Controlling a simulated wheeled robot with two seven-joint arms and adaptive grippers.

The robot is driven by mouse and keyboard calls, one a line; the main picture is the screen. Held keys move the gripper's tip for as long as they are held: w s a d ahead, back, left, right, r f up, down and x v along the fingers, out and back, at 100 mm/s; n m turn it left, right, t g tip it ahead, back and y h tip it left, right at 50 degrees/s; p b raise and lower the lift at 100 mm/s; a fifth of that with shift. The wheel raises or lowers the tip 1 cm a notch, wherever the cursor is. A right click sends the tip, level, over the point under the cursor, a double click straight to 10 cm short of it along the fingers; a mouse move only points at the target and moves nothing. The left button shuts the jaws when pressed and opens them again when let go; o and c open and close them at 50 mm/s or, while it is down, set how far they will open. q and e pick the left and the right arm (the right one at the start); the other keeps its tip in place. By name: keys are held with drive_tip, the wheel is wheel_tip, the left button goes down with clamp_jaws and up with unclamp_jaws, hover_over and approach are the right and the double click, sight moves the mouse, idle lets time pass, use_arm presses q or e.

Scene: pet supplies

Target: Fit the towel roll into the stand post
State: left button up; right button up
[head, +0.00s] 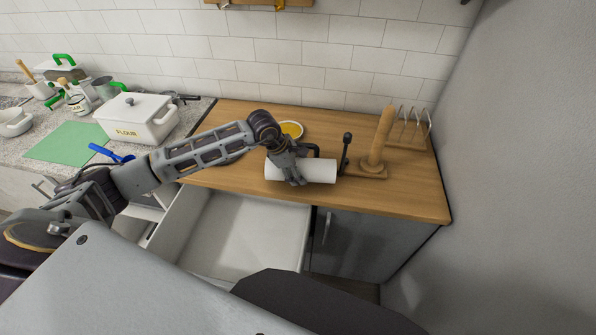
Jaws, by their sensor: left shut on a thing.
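The white towel roll (318,171) lies on its side, its length running left to right, at the front part of the wooden counter. My left gripper (292,180) is shut on it from above, near its left half. I cannot tell whether the roll touches the counter. The wooden stand post (383,135) rises upright to the right of the roll, with a thin dark arm (345,150) with a knob beside it on the same base (370,173). The post is bare. My right gripper is not in view.
A toast rack (416,125) stands behind the post at the right. A yellow-filled dish (291,130) sits behind my left gripper. An open, empty drawer (245,230) juts out below the counter. A white flour box (135,117) stands at left. A grey wall bounds the right.

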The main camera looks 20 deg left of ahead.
use_arm(q)
drive_tip(key=shift+f, duration=0.8)
drive_tip(key=shift+f, duration=0.15)
